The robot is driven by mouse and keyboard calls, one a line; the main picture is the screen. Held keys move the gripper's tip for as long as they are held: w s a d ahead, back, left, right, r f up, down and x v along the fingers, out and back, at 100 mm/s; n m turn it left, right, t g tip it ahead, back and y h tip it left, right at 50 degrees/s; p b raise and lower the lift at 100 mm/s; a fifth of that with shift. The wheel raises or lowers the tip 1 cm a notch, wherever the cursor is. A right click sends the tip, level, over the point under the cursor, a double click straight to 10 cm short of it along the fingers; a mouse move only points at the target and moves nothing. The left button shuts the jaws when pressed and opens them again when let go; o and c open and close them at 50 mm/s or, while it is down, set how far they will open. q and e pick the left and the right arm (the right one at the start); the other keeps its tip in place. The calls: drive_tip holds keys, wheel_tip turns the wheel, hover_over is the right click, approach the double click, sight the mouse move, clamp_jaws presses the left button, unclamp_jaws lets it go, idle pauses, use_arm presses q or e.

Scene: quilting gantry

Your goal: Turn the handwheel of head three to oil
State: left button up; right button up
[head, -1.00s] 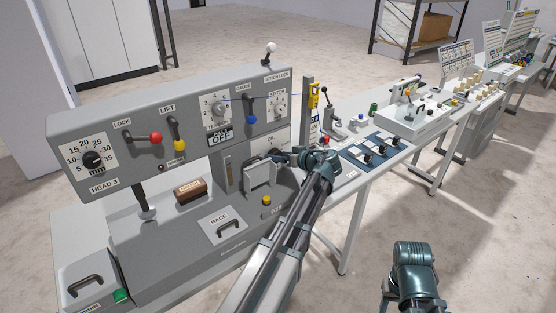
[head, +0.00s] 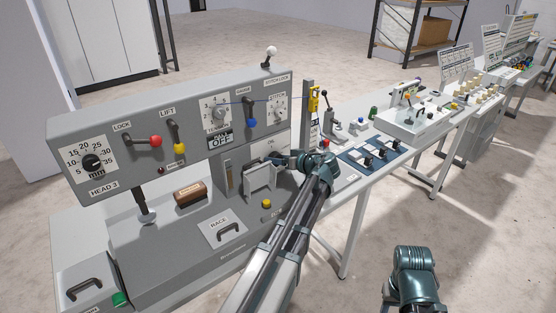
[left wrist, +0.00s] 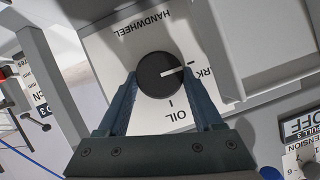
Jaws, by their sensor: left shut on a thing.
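The handwheel (left wrist: 158,75) of head three shows in the left wrist view as a round black knob on a white plate (left wrist: 112,48). Its white pointer line faces right, toward a label partly hidden by a finger, reading "RK". The word OIL (left wrist: 174,116) is printed below the knob in that view, with a tick mark. My left gripper (left wrist: 162,82) is shut on the handwheel, one finger on each side. In the head view my left gripper (head: 285,160) is at the right part of the machine; the handwheel is hidden there. My right wrist shows at lower right; its fingers cannot be made out.
The head three panel (head: 185,130) carries a red-knobbed lock lever (head: 155,141), a yellow-knobbed lift lever (head: 179,146) and dials. A grey bracket (head: 261,177) stands close beside my left gripper. A table with small controls (head: 370,150) extends to the right. The floor at right is open.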

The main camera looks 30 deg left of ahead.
use_arm(q)
drive_tip(key=shift+f, duration=0.1)
drive_tip(key=m+g+y+b, duration=0.1)
drive_tip(key=m, duration=0.1)
drive_tip(key=m+g+b, duration=0.1)
drive_tip(key=m+b, duration=0.1)
drive_tip(key=f+m+g+y+b, duration=0.1)
drive_tip(key=m, duration=0.1)
drive_tip(key=shift+w+d+y+b, duration=0.15)
drive_tip(key=shift+w+y+b, duration=0.15)
drive_tip(key=m+y+b, duration=0.1)
drive_tip(key=m+b, duration=0.1)
drive_tip(key=m+y+b, duration=0.1)
drive_tip(key=m+b, duration=0.1)
drive_tip(key=shift+f+g, duration=0.15)
drive_tip(key=shift+g, duration=0.25)
drive_tip(key=shift+m+y+b, duration=0.7)
drive_tip(key=shift+m+b, duration=0.65)
drive_tip(key=shift+m, duration=0.65)
drive_tip(key=o, duration=1.1)
